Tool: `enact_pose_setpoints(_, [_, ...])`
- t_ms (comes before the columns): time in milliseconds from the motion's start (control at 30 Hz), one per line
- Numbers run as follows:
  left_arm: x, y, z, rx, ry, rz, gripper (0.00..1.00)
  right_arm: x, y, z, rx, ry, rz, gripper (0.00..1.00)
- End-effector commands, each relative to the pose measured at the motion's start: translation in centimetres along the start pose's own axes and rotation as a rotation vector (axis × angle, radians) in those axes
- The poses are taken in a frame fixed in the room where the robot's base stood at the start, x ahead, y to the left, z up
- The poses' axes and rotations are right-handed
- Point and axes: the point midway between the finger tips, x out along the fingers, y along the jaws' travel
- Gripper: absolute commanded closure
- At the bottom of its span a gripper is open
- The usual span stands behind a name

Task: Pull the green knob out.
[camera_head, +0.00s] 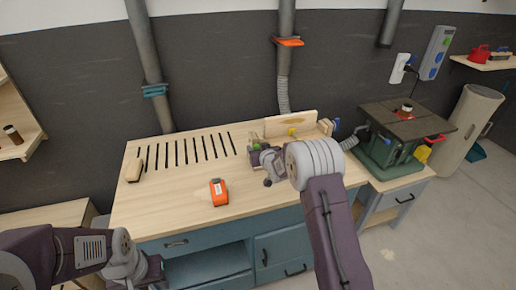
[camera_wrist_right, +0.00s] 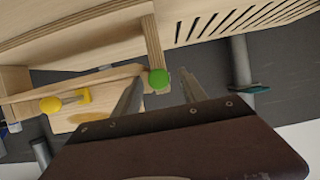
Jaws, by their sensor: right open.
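The green knob (camera_wrist_right: 159,79) shows in the right wrist view as a round cap at the end of a pale wooden board. My right gripper (camera_wrist_right: 162,73) is open, one finger on each side of the knob in the picture, with a visible gap to both. I cannot tell how far the knob lies beyond the fingertips. In the head view my right gripper (camera_head: 262,157) is over the back right of the workbench, and the knob is hard to make out there. My left gripper (camera_head: 150,272) is low at the left, its fingers not clear.
A yellow knob (camera_wrist_right: 50,105) sits on the same wooden fixture, which stands at the back right of the workbench (camera_head: 175,205). An orange tape measure (camera_head: 219,192) lies mid-bench. A wooden block (camera_head: 134,170) is at the left. A green machine (camera_head: 392,150) stands at the right.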

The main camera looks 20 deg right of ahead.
Motion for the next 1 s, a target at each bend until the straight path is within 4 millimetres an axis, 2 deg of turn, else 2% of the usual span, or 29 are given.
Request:
enact_pose_setpoints(100, [0.02,0.00,0.00,0.000,0.000,0.000,0.64,-0.02,0.01,0.02,0.000,0.000,0.000,0.51])
enact_pose_setpoints(133, [0.02,0.00,0.00,0.000,0.000,0.000,0.64,-0.02,0.01,0.01,0.000,0.000,0.000,0.53])
enact_pose_setpoints(300, [0.02,0.00,0.00,0.000,0.000,0.000,0.64,-0.04,0.03,0.00,0.000,0.000,0.000,1.00])
enact_pose_setpoints(1000, [0.01,0.00,0.00,0.000,0.000,0.000,0.64,-0.07,0.03,-0.07,0.000,0.001,0.001,1.00])
